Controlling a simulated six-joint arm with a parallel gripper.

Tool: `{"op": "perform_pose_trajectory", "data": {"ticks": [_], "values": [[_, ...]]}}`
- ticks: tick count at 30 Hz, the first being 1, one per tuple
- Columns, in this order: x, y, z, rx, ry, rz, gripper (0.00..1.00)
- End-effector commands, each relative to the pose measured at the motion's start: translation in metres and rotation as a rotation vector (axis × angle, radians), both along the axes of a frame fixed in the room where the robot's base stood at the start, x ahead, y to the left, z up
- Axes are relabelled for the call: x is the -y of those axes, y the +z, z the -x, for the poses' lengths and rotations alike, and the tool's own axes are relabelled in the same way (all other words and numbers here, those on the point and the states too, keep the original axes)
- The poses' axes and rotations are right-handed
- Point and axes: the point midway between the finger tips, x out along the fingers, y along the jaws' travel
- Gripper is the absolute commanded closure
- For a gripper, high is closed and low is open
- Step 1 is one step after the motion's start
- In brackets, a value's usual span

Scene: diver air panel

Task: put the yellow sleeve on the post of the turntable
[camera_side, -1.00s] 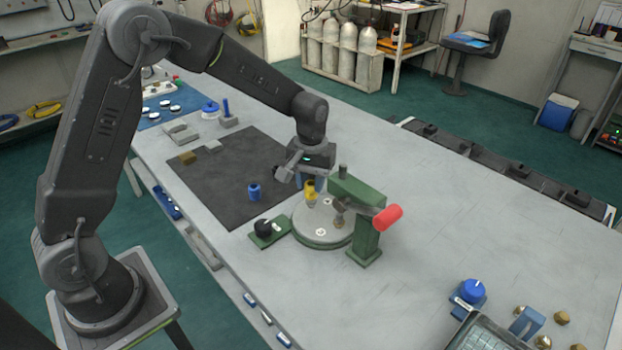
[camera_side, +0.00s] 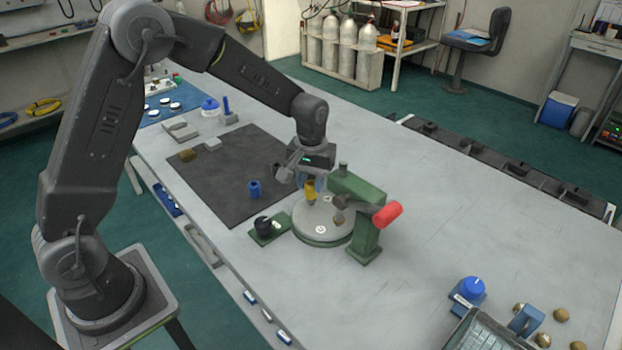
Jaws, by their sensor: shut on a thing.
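The yellow sleeve (camera_side: 310,191) is upright between the fingers of my gripper (camera_side: 311,184), at the left back part of the turntable (camera_side: 313,229). The turntable is a round grey disc on a green base. My gripper points down and is shut on the sleeve. The post is hidden or too small to tell apart under the sleeve, so I cannot tell whether the sleeve is around it.
A green press-like frame (camera_side: 365,240) with a red handle (camera_side: 387,214) stands close on the right of the turntable. A black knob (camera_side: 263,226) on a green plate is at its left. A blue sleeve (camera_side: 254,188) stands on the dark mat (camera_side: 215,175).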

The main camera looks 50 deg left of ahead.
Motion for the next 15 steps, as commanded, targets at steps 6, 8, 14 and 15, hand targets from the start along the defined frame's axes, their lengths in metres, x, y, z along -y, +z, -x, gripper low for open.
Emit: {"op": "perform_pose_trajectory", "data": {"ticks": [6,8,14,15], "values": [[0.0000,-0.0034,0.0001,-0.001,0.000,0.000,0.90],[0.0000,-0.0043,0.0002,-0.001,0.000,0.000,0.90],[0.0000,-0.0068,0.0002,-0.001,0.000,0.000,0.90],[0.0000,-0.0069,0.0002,-0.001,0.000,0.000,0.90]]}}
